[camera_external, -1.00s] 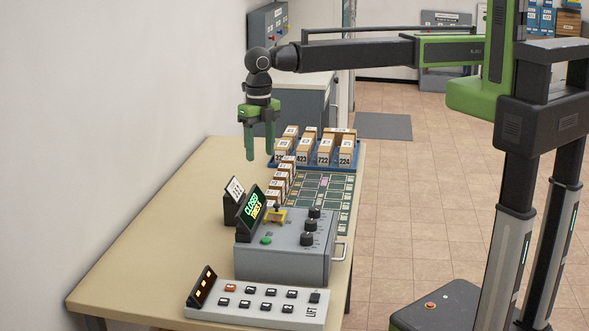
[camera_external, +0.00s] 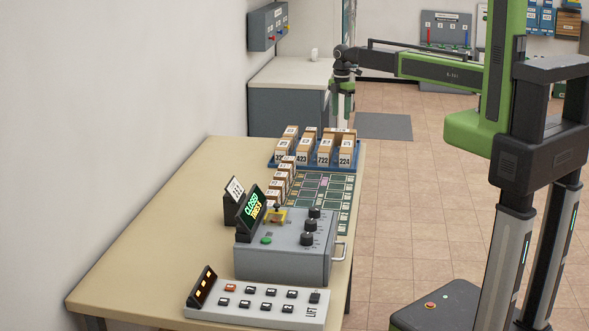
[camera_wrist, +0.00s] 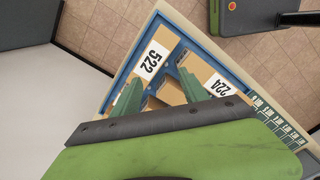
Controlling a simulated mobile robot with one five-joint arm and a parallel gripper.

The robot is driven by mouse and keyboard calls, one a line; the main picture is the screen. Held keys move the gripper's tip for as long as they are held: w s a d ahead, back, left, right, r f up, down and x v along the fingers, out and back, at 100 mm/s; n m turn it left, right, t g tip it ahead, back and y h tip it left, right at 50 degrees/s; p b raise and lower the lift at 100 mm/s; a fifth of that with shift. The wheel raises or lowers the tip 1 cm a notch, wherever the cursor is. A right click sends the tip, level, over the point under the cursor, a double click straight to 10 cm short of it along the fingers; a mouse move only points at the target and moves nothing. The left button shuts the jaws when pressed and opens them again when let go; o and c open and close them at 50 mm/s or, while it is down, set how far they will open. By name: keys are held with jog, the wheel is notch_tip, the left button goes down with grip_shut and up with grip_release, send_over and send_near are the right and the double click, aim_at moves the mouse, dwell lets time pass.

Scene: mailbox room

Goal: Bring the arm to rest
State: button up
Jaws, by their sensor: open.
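My gripper (camera_external: 341,108) hangs pointing down at the far right end of the beige table (camera_external: 165,215), beyond the blue tray (camera_external: 318,168) of numbered boxes. My forearm stretches left from my upright column. The fingertips are small and partly blurred in the outside view.
A grey control box (camera_external: 285,248) with knobs and a lit "CLOSED" display (camera_external: 251,212) stands on the table. A button panel (camera_external: 258,303) lies at the near end. A grey cabinet with a pale top (camera_external: 292,75) stands behind. The tiled floor at right is open.

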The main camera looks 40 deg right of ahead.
jog(key=s+d+f+m+b, duration=0.1)
jog(key=s+d+m, duration=0.5)
jog(key=d+m, duration=0.2)
jog(key=s+d+f+m, duration=0.1)
jog(key=s+d+m, duration=0.5)
jog(key=d+m, duration=0.2)
jog(key=m, duration=0.2)
jog(key=shift+d+f+m+b, duration=0.15)
jog(key=shift+f+m+b, duration=0.15)
jog(key=shift+b, duration=0.1)
jog(key=shift+c, duration=0.4)
